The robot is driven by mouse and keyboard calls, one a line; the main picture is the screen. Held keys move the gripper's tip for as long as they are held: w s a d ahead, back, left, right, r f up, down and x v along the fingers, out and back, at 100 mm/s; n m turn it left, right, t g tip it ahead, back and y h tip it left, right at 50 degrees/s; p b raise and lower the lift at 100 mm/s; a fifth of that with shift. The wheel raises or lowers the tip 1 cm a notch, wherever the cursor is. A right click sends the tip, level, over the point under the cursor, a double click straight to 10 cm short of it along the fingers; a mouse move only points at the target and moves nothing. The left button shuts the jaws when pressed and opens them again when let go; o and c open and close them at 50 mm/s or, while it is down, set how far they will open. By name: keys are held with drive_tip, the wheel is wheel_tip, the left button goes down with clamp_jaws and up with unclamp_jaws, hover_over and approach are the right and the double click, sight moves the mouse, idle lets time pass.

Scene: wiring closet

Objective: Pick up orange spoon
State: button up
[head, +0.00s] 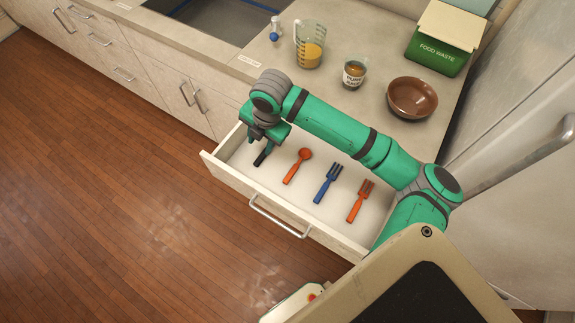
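The orange spoon (297,166) lies in the open drawer (232,177), its round bowl toward the back and its handle toward the drawer front. My gripper (261,148) is over the left part of the drawer, left of the spoon and apart from it. Its fingers point down and look spread. A dark, slim piece shows at the fingers; I cannot tell whether it is a fingertip or a utensil. My wrist hides part of the drawer's left end.
A blue fork (327,183) and an orange fork (360,202) lie right of the spoon. On the counter above stand a measuring jug (309,48), a labelled cup (354,73), a brown bowl (411,97) and a green food waste bin (440,45).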

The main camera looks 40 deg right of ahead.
drive_tip(key=g+h, duration=0.1)
drive_tip(key=g, duration=0.1)
hover_over(292, 172)
drive_tip(key=f, duration=0.2)
wheel_tip(292, 172, down, 11)
drive_tip(key=shift+r, duration=0.2)
clamp_jaws()
